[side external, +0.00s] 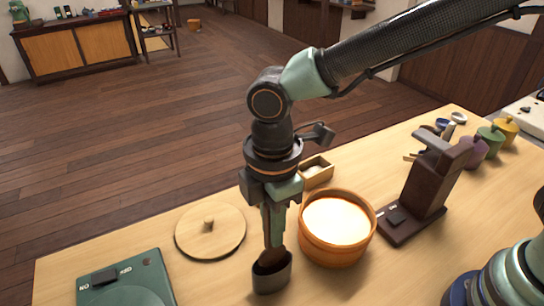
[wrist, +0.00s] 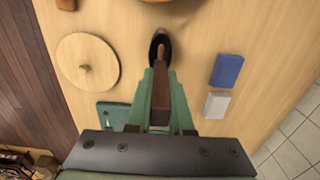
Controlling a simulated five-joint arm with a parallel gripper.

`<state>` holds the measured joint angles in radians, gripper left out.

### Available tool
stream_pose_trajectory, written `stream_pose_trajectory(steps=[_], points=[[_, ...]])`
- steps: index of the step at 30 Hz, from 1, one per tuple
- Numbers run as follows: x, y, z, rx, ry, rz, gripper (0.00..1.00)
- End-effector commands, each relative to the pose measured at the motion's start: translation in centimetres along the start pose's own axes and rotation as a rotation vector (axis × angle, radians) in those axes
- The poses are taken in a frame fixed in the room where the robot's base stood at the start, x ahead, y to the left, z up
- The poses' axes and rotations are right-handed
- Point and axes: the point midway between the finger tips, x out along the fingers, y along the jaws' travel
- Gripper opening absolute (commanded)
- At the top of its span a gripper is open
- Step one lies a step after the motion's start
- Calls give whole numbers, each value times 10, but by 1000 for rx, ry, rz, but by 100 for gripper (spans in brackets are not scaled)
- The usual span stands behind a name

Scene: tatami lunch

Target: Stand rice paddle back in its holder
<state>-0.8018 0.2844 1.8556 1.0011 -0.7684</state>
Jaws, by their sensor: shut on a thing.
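The rice paddle (side external: 272,257) is dark brown and stands roughly upright. My gripper (side external: 273,236) points down and is shut on it from above. The paddle also shows between the green fingers in the wrist view (wrist: 160,95). The holder (side external: 272,279) is a dark oval cup on the table below my gripper. The paddle's lower end is in the holder's mouth in the side view; how deep it sits is hidden by the wall. In the wrist view the dark rim of the holder (wrist: 154,46) shows around the paddle's far end.
A wooden tub (side external: 329,254) of white rice stands close right of the holder. A round wooden lid (side external: 210,229) lies to the left, with a green scale (side external: 125,285) nearer. A dark wooden stand (side external: 425,190) is at right. Blue (wrist: 227,70) and white (wrist: 217,104) blocks lie right in the wrist view.

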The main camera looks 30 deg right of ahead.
Motion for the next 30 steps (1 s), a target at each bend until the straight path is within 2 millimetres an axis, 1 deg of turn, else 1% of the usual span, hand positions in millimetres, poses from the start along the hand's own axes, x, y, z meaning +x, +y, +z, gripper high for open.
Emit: stream_pose_trajectory(steps=[6, 15, 21, 30], points=[[19, 0, 0, 0, -3, -2, 0], [40, 0, 0, 0, -1, -1, 0], [48, 0, 0, 0, -1, -1, 0], [49, 0, 0, 0, 0, 0, 0]])
